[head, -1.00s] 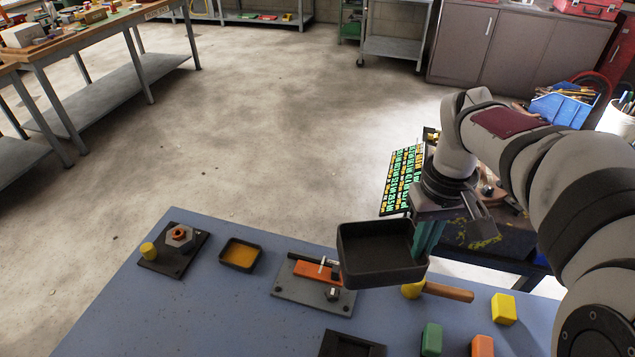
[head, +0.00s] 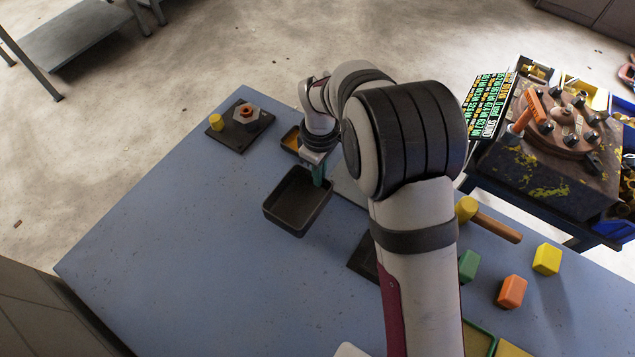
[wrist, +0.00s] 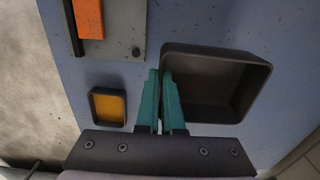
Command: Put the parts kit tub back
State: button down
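The parts kit tub is taken to be the empty, dark grey, open-topped tub (head: 283,221). It is in the middle of the head view, over the blue bench top. My gripper (head: 318,172) is at its upper right rim. In the wrist view the tub (wrist: 245,95) is right of centre, and the teal fingers of my gripper (wrist: 161,100) are closed on its left wall. Whether its underside touches the bench I cannot tell. A dark square piece (head: 361,262) lies on the bench, partly hidden behind my arm.
A small dark tray with a yellow-orange floor (wrist: 108,106) and a plate with an orange block (wrist: 89,18) lie nearby. A hex-nut fixture (head: 240,124) is at the far corner. A mallet (head: 490,220) and coloured blocks (head: 512,291) lie right. The bench's left is clear.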

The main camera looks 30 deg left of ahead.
notch_tip(320, 180, down, 4)
jog(key=shift+a+f, duration=0.1)
jog(key=shift+a, duration=0.05)
jog(key=shift+f, duration=0.1)
jog(key=c, duration=1.1)
grip_release()
jog(key=shift+o, duration=0.2)
